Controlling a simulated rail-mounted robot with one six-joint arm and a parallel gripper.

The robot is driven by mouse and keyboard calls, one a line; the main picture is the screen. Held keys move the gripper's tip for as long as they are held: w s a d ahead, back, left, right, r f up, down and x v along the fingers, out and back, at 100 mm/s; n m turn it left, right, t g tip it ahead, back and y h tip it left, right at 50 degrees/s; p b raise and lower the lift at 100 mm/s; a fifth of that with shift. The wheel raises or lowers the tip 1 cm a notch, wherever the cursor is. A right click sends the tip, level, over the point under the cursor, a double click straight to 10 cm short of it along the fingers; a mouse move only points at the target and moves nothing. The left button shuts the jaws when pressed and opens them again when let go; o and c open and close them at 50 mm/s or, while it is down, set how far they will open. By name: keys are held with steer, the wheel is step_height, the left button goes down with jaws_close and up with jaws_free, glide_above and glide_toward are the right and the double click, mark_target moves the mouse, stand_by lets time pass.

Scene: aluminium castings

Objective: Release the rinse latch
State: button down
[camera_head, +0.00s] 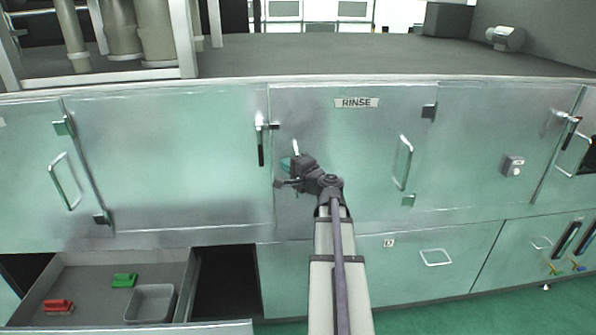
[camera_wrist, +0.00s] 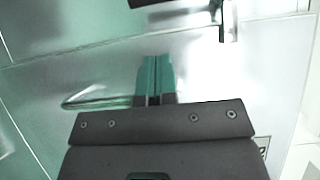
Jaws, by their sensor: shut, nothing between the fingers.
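The RINSE label (camera_head: 356,102) is on a metal door (camera_head: 350,135) in the middle of the cabinet front. The rinse latch (camera_head: 261,148), with a dark handle hanging straight down, is at that door's upper left edge. My gripper (camera_head: 287,164) is in front of the door, just right of and slightly below the latch, apart from it in the picture. Its teal fingers (camera_wrist: 155,80) are together and empty in the wrist view. A dark fitting (camera_wrist: 225,20) shows at the top of that view; I cannot tell if it is the latch.
The rinse door has a bar handle (camera_head: 403,162) at its right. Below left, an open drawer (camera_head: 85,268) holds a red block (camera_head: 58,306), a green block (camera_head: 124,280) and a grey bin (camera_head: 150,303). Another latch (camera_head: 570,132) is at far right.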

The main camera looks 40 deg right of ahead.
mark_target(275, 161)
steer(key=w, duration=0.1)
steer(key=w+a, duration=0.1)
steer(key=w, duration=0.1)
steer(key=w+a, duration=0.1)
steer(key=w, duration=0.1)
steer(key=shift+w+a, duration=0.1)
steer(key=shift+a, duration=0.05)
steer(key=shift+f+b, duration=0.15)
steer(key=shift+b, duration=0.2)
